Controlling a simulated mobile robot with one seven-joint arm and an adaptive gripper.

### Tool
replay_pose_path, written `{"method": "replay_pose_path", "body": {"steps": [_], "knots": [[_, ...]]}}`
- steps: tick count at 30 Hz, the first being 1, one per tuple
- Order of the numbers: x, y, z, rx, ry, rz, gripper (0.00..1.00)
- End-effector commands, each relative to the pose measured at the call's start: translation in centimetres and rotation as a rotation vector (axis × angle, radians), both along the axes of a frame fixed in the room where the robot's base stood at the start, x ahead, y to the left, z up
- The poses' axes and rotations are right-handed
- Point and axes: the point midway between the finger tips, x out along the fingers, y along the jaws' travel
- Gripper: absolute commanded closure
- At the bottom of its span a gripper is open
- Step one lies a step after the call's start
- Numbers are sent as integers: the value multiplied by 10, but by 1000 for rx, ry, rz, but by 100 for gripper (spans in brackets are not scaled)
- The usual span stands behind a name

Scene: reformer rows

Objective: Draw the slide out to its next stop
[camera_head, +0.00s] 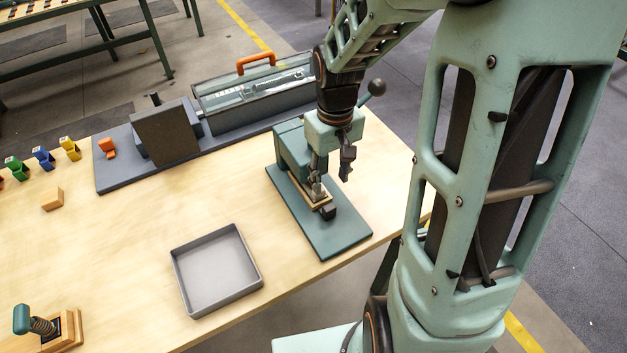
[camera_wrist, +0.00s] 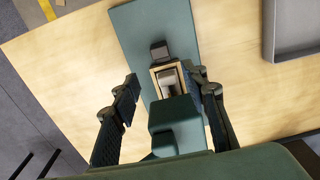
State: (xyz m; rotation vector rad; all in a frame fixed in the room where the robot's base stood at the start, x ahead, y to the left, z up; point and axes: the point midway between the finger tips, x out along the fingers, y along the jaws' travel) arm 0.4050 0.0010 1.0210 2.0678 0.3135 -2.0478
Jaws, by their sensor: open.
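A green press-like fixture (camera_head: 292,150) stands on a flat green base plate (camera_head: 338,236) near the right end of the table. A pale wood-edged slide (camera_head: 322,203) with a dark block-shaped handle (camera_head: 327,212) sticks out from its front. In the wrist view the slide (camera_wrist: 154,75) holds a small grey metallic piece (camera_wrist: 170,85), and its black handle (camera_wrist: 160,51) points away from the green body (camera_wrist: 175,118). My gripper (camera_head: 332,176) is open above the slide. In the wrist view its two fingers (camera_wrist: 166,82) stand apart on either side of the slide. I cannot tell whether either finger touches it.
A grey tray (camera_head: 254,290) lies on the table to the left. Behind are a dark angled panel (camera_head: 166,134) and a lidded case with an orange handle (camera_head: 256,60). A ball-ended lever (camera_head: 376,87) rises behind the fixture. The table in front of the handle is clear.

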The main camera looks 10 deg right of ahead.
Motion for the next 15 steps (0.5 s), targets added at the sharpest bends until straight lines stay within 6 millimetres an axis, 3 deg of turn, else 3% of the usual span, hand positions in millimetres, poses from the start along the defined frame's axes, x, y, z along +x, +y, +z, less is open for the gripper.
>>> {"method": "replay_pose_path", "body": {"steps": [7,15], "knots": [[-8,0,-25,0,18,14,59],[-8,0,-73,0,17,12,59]]}}
